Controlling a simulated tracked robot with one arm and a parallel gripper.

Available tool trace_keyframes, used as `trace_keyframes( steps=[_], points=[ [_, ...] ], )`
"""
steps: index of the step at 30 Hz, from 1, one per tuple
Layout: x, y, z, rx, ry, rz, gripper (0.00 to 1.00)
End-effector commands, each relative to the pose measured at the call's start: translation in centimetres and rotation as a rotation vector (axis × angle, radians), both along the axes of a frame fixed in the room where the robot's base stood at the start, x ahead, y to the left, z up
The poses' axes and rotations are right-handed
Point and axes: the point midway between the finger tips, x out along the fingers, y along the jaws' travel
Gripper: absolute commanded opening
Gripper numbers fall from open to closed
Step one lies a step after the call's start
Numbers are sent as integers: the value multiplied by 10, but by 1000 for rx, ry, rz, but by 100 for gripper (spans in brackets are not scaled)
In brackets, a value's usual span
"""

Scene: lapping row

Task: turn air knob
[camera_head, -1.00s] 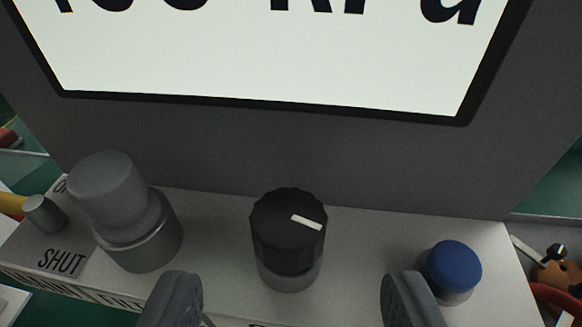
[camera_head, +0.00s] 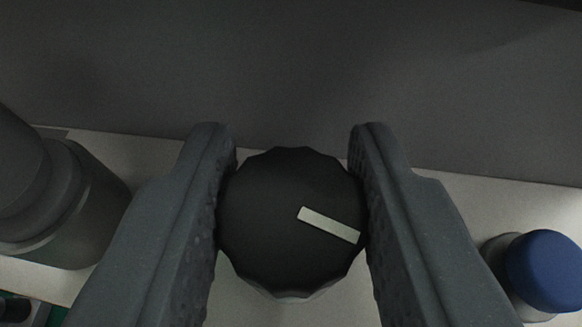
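The black knob (camera_head: 270,225) with a ribbed edge stands in the middle of the view. Its white pointer line (camera_head: 330,225) runs to the right and slightly down. My gripper (camera_head: 292,140) has one finger on each side of the knob. Both inner pads appear to touch the knob's sides, so it looks shut on it. The knob's lower part and the lettering on the panel are hidden.
A grey cylindrical fitting (camera_head: 75,205) stands left of the fingers. A blue-capped button (camera_head: 545,270) stands close to the right finger. A dark grey upright wall (camera_head: 290,75) rises behind the pale panel (camera_head: 460,190).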

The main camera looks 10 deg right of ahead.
Motion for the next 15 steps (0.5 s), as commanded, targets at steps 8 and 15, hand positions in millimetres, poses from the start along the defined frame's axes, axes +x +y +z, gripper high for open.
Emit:
trace_keyframes(
  steps=[8, 15],
  points=[
    [0, 0, 0, 0, 1, -3, 9],
    [0, 0, 2, -1, 1, -53, 9]
  ],
)
